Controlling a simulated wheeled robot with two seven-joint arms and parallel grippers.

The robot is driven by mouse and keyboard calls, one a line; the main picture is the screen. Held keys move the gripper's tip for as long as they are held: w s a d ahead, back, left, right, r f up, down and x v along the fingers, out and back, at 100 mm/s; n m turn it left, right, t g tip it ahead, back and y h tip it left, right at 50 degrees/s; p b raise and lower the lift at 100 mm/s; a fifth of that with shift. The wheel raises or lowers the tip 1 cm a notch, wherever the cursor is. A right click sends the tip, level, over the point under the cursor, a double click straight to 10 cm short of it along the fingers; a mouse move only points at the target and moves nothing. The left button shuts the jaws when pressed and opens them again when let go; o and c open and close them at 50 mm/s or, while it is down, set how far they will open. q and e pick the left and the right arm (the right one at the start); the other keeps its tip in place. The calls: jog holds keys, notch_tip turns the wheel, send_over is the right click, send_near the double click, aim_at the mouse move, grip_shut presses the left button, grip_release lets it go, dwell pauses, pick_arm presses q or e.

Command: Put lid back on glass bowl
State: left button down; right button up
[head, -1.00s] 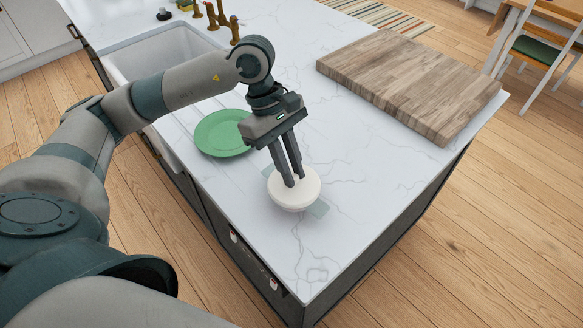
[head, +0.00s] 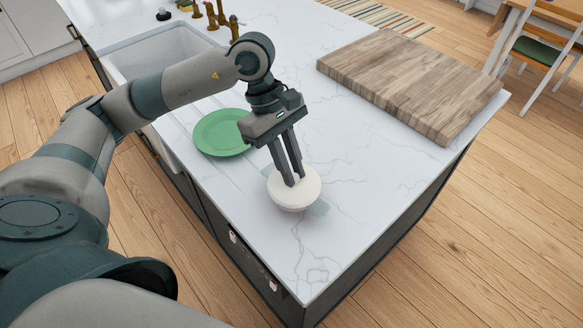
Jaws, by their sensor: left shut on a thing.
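My left gripper (head: 294,182) points down with its two fingers close together at the top of a round white lid (head: 297,201). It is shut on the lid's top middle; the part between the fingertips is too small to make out. The glass bowl (head: 319,208) shows only as faint, greenish, see-through edges beside and beneath the lid. The lid hides most of it, and I cannot tell whether the lid touches its rim. My right gripper is not in view.
A green plate (head: 221,133) lies left of the lid, near the sink (head: 165,57). A thick wooden board (head: 410,84) lies at the back right. The white marble counter (head: 355,215) is clear around the lid, with its front corner nearby.

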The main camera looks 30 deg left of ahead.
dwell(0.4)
pick_arm(q)
jog(key=c, duration=1.1)
grip_release()
jog(key=shift+r, duration=0.1)
jog(key=shift+r+p, duration=1.15)
jog(key=shift+r, duration=2.25)
grip_shut()
jog(key=shift+f+b, duration=1.4)
jog(key=shift+b, duration=0.15)
